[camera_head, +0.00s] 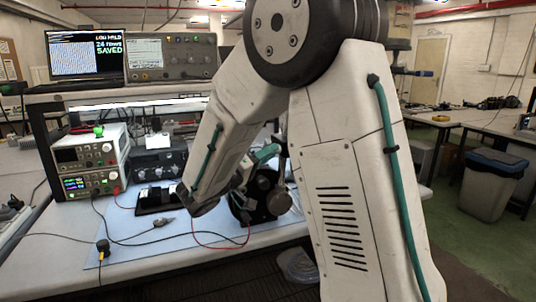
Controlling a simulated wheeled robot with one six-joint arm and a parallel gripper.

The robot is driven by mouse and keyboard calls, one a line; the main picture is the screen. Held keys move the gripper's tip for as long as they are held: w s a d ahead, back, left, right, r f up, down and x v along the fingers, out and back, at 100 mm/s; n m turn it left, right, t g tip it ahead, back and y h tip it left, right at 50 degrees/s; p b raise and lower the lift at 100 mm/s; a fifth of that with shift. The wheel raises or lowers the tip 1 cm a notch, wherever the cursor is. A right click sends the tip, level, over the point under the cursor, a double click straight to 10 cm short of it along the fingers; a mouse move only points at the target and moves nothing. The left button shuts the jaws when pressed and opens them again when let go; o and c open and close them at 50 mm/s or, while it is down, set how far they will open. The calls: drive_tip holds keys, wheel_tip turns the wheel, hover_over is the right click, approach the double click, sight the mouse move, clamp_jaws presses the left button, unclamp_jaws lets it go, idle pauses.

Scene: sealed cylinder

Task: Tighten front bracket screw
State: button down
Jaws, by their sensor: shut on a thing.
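A dark round housing (254,206), which looks like the cylinder, stands on the light blue mat near the middle of the bench. My arm hides part of it. My gripper (262,172) is at its upper side, partly hidden behind my arm links. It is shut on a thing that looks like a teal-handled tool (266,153). I cannot tell whether the tool touches a screw. The front bracket and its screw cannot be made out at this size.
The blue mat (130,222) carries loose cables and a red lead. A black flat device (156,198) lies left of my wrist. A power supply (90,160) and a dark instrument (158,158) stand behind. A grey bin (490,185) stands at right.

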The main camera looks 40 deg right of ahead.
drive_tip(key=shift+w+f+m+g+h, duration=0.15)
drive_tip(key=shift+m+g, duration=0.35)
drive_tip(key=shift+m, duration=0.5)
drive_tip(key=shift+r+m+g+h, duration=0.1)
drive_tip(key=shift+m+g+h, duration=0.3)
drive_tip(key=shift+m, duration=0.6)
drive_tip(key=c, duration=1.2)
unclamp_jaws()
drive_tip(key=shift+a, duration=0.1)
drive_tip(key=shift+c, duration=0.2)
drive_tip(key=v, duration=0.7)
drive_tip(key=shift+a, duration=0.35)
drive_tip(key=shift+w+f, duration=0.1)
drive_tip(key=shift+f, duration=0.05)
